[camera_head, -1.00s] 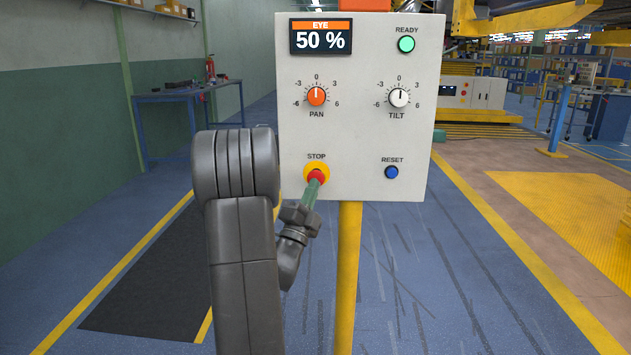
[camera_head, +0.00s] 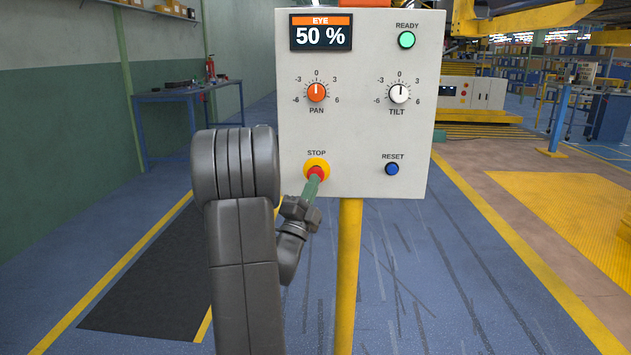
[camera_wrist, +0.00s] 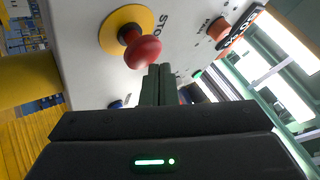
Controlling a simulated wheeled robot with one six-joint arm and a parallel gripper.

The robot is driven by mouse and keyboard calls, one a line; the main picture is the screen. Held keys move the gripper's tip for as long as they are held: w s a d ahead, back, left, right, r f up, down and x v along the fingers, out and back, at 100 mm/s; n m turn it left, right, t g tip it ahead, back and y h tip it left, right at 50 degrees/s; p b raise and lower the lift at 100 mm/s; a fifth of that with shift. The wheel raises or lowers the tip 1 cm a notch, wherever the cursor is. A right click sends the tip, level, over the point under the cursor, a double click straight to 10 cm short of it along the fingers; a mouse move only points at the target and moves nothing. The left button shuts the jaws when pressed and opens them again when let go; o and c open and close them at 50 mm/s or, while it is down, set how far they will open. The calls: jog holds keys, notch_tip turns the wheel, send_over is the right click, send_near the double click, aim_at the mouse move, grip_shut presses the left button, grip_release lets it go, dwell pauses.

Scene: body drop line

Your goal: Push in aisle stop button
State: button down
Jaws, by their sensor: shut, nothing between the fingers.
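The stop button is a red mushroom head (camera_head: 316,172) on a yellow collar (camera_head: 316,163), low on the left of the grey control panel (camera_head: 355,140). In the wrist view the red head (camera_wrist: 143,52) stands out from its yellow collar (camera_wrist: 112,32). My gripper (camera_head: 314,180) is shut and empty. Its greenish fingertips are right at the lower front of the red head in the head view. In the wrist view the fingertips (camera_wrist: 159,70) lie just beside the head's edge; I cannot tell whether they touch it.
The panel also carries a blue reset button (camera_head: 392,169), a pan knob (camera_head: 316,92), a tilt knob (camera_head: 399,93), a lit green ready lamp (camera_head: 407,40) and a display (camera_head: 321,33) reading 50 %. A yellow post (camera_head: 347,270) holds it. The floor around is clear.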

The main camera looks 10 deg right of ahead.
jog(key=shift+w, duration=0.1)
jog(key=shift+w+d+b, duration=0.2)
jog(key=shift+w+b, duration=0.2)
jog(key=shift+w, duration=0.2)
dwell(0.9)
dwell(0.3)
jog(key=shift+s+a+b, duration=0.15)
jog(key=shift+s+b, duration=0.3)
jog(key=shift+s, duration=0.05)
jog(key=shift+s+a+b, duration=0.15)
jog(key=shift+s+b, duration=0.3)
jog(key=shift+s, duration=0.05)
jog(key=shift+s, duration=0.1)
jog(key=s+b, duration=0.1)
jog(key=s, duration=0.1)
jog(key=s+a+b, duration=0.1)
jog(key=s+b, duration=0.1)
jog(key=shift+s+a, duration=0.2)
jog(key=shift+s, duration=0.15)
jog(key=shift+w, duration=0.15)
